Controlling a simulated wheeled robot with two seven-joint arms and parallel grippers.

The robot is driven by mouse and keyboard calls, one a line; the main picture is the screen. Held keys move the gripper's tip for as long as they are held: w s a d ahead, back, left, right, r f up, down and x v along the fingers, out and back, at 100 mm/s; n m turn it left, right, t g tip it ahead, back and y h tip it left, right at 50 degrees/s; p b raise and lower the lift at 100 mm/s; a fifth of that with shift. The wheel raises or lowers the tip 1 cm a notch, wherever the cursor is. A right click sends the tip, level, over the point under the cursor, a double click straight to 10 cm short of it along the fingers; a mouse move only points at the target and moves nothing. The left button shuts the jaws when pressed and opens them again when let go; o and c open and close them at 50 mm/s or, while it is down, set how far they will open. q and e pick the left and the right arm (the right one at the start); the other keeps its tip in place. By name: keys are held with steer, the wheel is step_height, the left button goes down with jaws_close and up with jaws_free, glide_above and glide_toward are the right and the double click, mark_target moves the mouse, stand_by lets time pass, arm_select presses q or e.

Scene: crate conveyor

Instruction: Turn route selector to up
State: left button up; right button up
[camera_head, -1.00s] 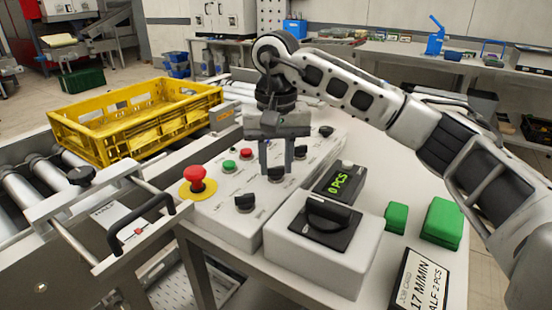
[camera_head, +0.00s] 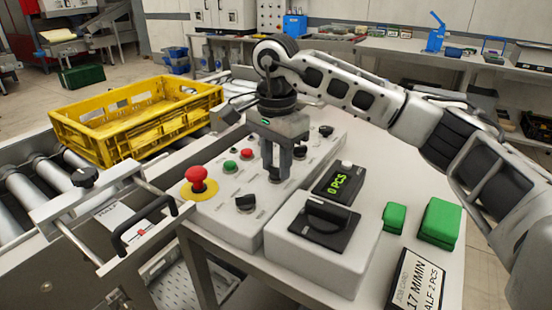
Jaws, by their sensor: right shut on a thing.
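The grey control panel (camera_head: 235,225) carries a row of black selector knobs. My right gripper (camera_head: 277,178) points down at the panel and is shut on one of these knobs, the one behind the front knob (camera_head: 245,203). The fingers hide nearly all of the held knob, so its pointing direction cannot be read. The panel labels are too small to read. My left gripper is not in view.
A red mushroom button (camera_head: 196,178) stands left of the gripper, with green (camera_head: 229,166) and red (camera_head: 246,154) buttons nearby. A white box with a large black rotary handle (camera_head: 327,213) stands in front. A yellow crate (camera_head: 135,115) sits on the conveyor.

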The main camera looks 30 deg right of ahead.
mark_target(276, 168)
steer(key=m, duration=0.6)
steer(key=shift+r, duration=0.1)
steer(key=shift+m, duration=0.3)
stand_by(0.3)
steer(key=o, duration=1)
step_height(276, 168, up, 16)
steer(key=p, duration=0.3)
steer(key=shift+s, duration=0.1)
